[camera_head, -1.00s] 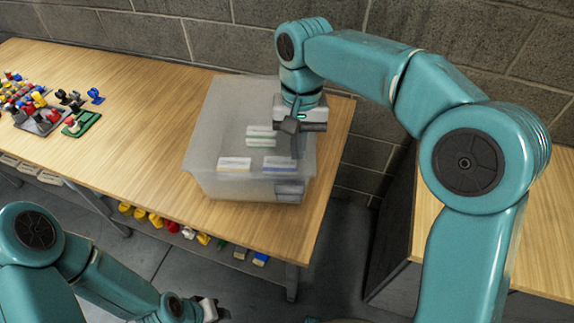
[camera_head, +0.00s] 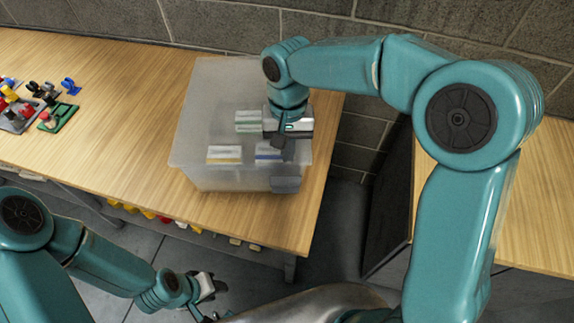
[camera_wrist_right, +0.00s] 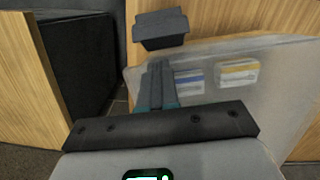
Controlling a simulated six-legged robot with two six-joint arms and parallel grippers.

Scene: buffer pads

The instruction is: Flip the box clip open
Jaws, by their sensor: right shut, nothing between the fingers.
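A translucent box (camera_head: 187,150) stands near the table's front right corner, with labelled packs showing through its top. Its dark grey clip (camera_head: 285,184) is on the front right side. The clip (camera_wrist_right: 160,28) shows at the top of the right wrist view, sticking out past the box edge. My right gripper (camera_head: 280,146) is shut and empty above the box's right part, behind the clip. In the right wrist view its fingers (camera_wrist_right: 158,72) point at the clip, with a small apparent gap. My left gripper (camera_head: 207,298) is low in front of the table, its opening unclear.
The wooden table (camera_head: 110,110) is clear left of the box. Small coloured parts and a green plate (camera_head: 57,117) lie at its far left. Yellow and red items hang below the front edge. A second wooden table (camera_head: 530,220) stands at the right, beyond a gap.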

